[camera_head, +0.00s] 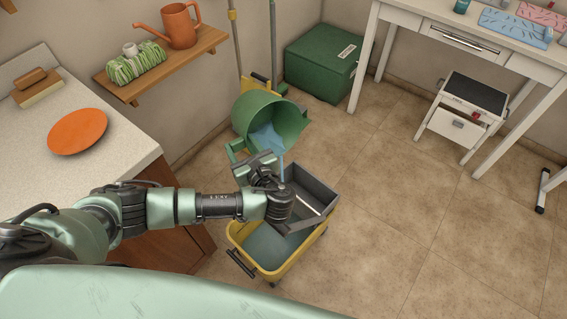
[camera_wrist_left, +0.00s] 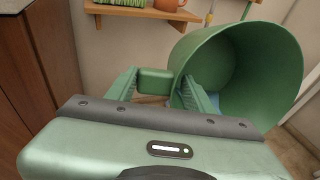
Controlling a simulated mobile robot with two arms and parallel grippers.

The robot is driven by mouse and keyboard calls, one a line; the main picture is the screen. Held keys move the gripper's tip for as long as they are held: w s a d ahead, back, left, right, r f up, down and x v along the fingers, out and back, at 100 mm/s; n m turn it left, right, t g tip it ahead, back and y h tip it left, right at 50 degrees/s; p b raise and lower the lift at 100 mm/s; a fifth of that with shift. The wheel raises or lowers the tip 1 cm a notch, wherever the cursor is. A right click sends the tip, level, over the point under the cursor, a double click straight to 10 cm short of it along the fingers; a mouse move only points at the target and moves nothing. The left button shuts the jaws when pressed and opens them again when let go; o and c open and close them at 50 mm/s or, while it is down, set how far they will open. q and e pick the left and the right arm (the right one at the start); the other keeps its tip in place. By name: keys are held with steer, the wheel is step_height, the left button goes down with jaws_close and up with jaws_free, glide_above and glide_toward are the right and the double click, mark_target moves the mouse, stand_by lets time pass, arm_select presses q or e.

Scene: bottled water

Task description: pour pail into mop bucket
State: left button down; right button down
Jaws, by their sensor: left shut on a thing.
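The green pail (camera_head: 242,122) is held tilted on its side above the far end of the yellow mop bucket (camera_head: 289,272). Blue water (camera_head: 265,138) shows inside it, and a thin stream (camera_head: 282,165) runs over its lip down toward the grey wringer (camera_head: 318,188) on the bucket. My left gripper (camera_head: 250,165) is shut on the pail's side handle. In the left wrist view the handle (camera_wrist_left: 155,81) sits between the fingers, with the pail (camera_wrist_left: 275,60) to the right. Bluish water fills the mop bucket's near part. My arm hides part of the bucket. My right gripper is out of view.
A counter (camera_head: 110,155) with an orange plate (camera_head: 78,131) stands at left. A wall shelf (camera_head: 190,62) holds an orange watering can (camera_head: 180,27). A green box (camera_head: 322,62) stands behind.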

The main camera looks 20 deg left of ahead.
arm_select(q)
steer(key=shift+s+d+r+t+y+b, duration=0.1)
steer(key=shift+s+d+t+y+b, duration=0.4)
steer(key=shift+b, duration=0.35)
stand_by(0.5)
